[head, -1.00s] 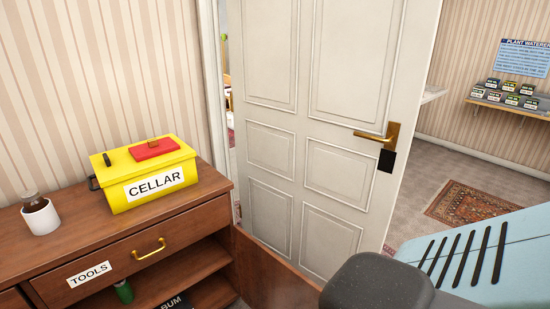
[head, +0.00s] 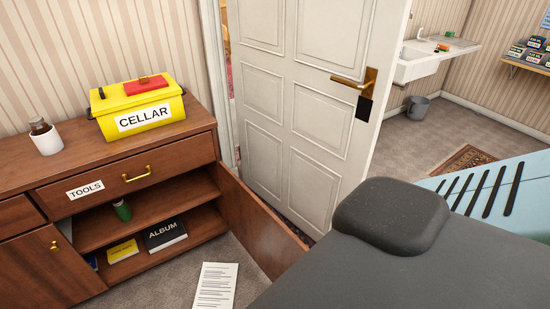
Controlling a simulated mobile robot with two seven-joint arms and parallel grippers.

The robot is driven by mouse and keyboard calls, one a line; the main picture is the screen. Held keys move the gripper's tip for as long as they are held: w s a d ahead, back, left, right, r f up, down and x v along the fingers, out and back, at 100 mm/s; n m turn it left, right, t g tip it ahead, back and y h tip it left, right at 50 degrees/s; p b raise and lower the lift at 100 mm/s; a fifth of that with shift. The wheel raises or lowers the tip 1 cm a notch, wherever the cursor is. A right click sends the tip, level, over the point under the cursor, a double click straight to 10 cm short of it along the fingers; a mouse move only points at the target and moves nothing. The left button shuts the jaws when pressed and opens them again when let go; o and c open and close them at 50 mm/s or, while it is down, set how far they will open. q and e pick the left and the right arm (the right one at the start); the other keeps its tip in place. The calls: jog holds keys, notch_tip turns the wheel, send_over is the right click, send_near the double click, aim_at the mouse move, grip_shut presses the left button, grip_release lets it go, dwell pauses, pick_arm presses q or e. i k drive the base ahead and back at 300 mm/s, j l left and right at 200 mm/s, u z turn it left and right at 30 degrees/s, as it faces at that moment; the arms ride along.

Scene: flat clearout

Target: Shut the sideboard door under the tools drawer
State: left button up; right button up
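The sideboard (head: 180,143) stands at the left with its tools drawer (head: 128,176) shut; the drawer has a brass handle and a TOOLS label. The door under that drawer (head: 262,222) is swung wide open to the right, hinged at the sideboard's right end, and its far end reaches towards my grey body part. The shelves behind it lie open, with a green item (head: 122,210), a yellow book (head: 122,251) and a black ALBUM book (head: 165,234) inside. Neither of my grippers shows in the head view.
A white room door (head: 310,100) stands ajar just behind the open sideboard door. A printed sheet (head: 215,285) lies on the carpet in front of the shelves. A yellow CELLAR box (head: 140,106) and a white pot (head: 46,140) stand on the sideboard top.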

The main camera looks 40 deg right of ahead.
aim_at(273, 246)
jog(key=k+l+u, duration=0.1)
jog(key=k+l, duration=0.15)
jog(key=k+l+u, duration=0.1)
jog(key=k+l, duration=0.15)
jog(key=l, duration=0.25)
jog(key=k+l, duration=0.1)
jog(key=l, duration=0.2)
jog(key=k+l+u, duration=0.1)
jog(key=l, duration=0.15)
jog(key=k+l, duration=0.1)
jog(key=l, duration=0.2)
jog(key=l+u, duration=0.2)
jog(key=l, duration=0.7)
jog(key=i+l, duration=0.1)
jog(key=l, duration=0.25)
jog(key=i+l, duration=0.15)
jog(key=l, duration=0.15)
jog(key=i+l+u, duration=0.1)
jog(key=l, duration=0.25)
jog(key=i+l, duration=0.1)
jog(key=l, duration=0.2)
